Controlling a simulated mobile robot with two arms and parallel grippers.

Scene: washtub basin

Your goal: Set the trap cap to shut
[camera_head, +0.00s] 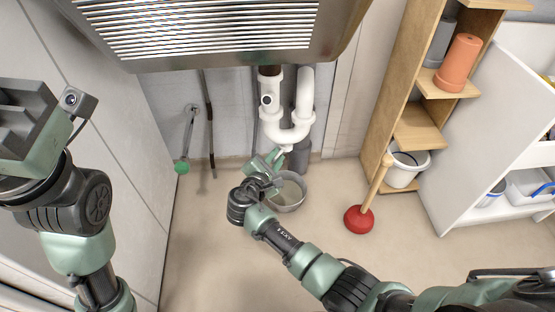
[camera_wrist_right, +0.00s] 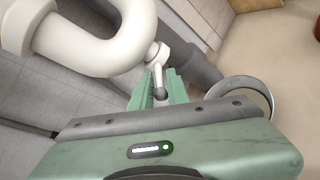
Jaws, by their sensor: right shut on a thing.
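The white U-shaped trap pipe (camera_head: 288,132) hangs under the washtub basin in the head view. It also shows at the upper left of the right wrist view (camera_wrist_right: 95,45). The trap cap (camera_wrist_right: 158,58) is at the bottom of the bend, with a small handle ending in a dark tip. My right gripper (camera_wrist_right: 160,90) is shut on the trap cap's handle, its green fingers on either side of it. In the head view my right gripper (camera_head: 272,160) is just below the bend. My left gripper (camera_head: 28,125) is at the left edge, and its fingertips are not clear.
A grey metal bowl (camera_head: 287,192) stands on the floor below the trap. A red plunger (camera_head: 359,219) stands to the right, near a white bucket (camera_head: 405,170) and a wooden shelf (camera_head: 418,127). The washtub basin (camera_head: 210,40) is overhead. Open floor lies in front.

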